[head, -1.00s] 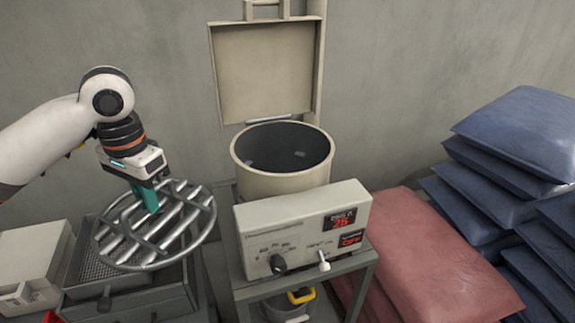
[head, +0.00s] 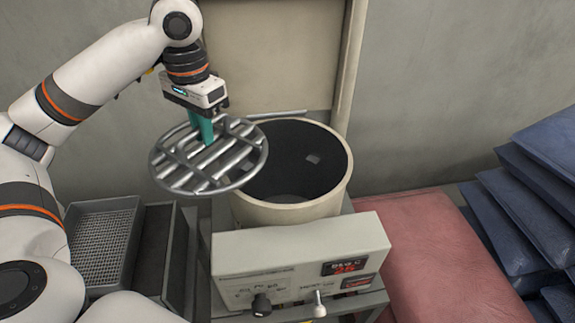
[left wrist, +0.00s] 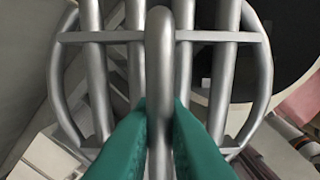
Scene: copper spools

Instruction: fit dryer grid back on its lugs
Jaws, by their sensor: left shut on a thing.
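The dryer grid (head: 228,166) is a round grey metal rack with parallel bars. My left gripper (head: 206,140) is shut on its raised middle handle, which also shows between the green fingers in the left wrist view (left wrist: 160,135). The grid hangs in the air, slightly tilted, beside and partly over the left rim of the dryer drum (head: 335,190). The drum is a cream cylinder with a dark inside and an open top. The left part of the opening is hidden by the grid. My right gripper is not in view.
The dryer's raised lid (head: 270,60) stands behind the drum. A control box (head: 300,262) with red displays and knobs is in front. A mesh tray (head: 100,240) lies at the left. Red (head: 425,250) and blue sacks (head: 545,170) are stacked at the right.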

